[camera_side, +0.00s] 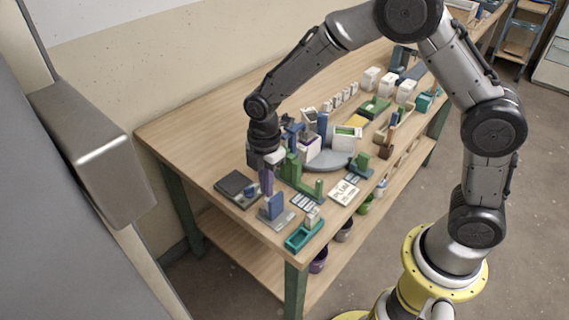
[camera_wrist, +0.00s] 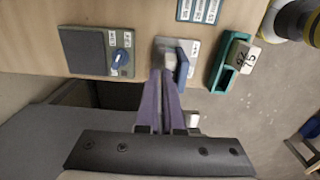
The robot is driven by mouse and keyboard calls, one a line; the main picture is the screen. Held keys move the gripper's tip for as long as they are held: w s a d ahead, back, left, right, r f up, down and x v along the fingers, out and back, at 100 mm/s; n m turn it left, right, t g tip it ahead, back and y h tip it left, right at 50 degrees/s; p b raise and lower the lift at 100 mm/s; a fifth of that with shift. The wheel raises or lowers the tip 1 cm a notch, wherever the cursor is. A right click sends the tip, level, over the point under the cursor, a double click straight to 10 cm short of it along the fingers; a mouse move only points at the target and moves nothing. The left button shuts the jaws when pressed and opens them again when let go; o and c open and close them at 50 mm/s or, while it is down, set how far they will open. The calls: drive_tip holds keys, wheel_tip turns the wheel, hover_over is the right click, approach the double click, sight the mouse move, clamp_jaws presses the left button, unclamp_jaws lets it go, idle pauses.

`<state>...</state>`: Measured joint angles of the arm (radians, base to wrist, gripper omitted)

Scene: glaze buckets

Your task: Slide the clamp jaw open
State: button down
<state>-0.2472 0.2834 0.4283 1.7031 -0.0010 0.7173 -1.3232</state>
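What looks like the clamp stands at the table's front left: a pale grey base (camera_side: 281,220) with an upright blue jaw (camera_side: 276,205). In the wrist view the blue jaw (camera_wrist: 182,66) stands to the right of a grey block (camera_wrist: 166,56) on the same base. My gripper (camera_side: 267,192) has purple fingers and points down just above the clamp. In the wrist view the fingers (camera_wrist: 160,78) lie close together, with their tips near the grey block and left of the blue jaw. I cannot tell whether they touch either part.
A dark flat device with a blue knob (camera_wrist: 118,57) sits left of the clamp. A teal tray (camera_wrist: 229,62) with a white labelled block (camera_wrist: 246,57) is to its right. A green stand (camera_side: 294,172) rises behind. The table edge is close.

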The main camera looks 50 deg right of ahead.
drive_tip(key=shift+s+f, duration=0.5)
drive_tip(key=shift+f, duration=0.1)
drive_tip(key=shift+s, duration=0.6)
drive_tip(key=shift+w+r, duration=0.2)
drive_tip(key=shift+r, duration=1.05)
drive_tip(key=shift+w+r, duration=0.15)
drive_tip(key=shift+r, duration=1.05)
drive_tip(key=shift+w+r, duration=0.2)
drive_tip(key=shift+r, duration=1.05)
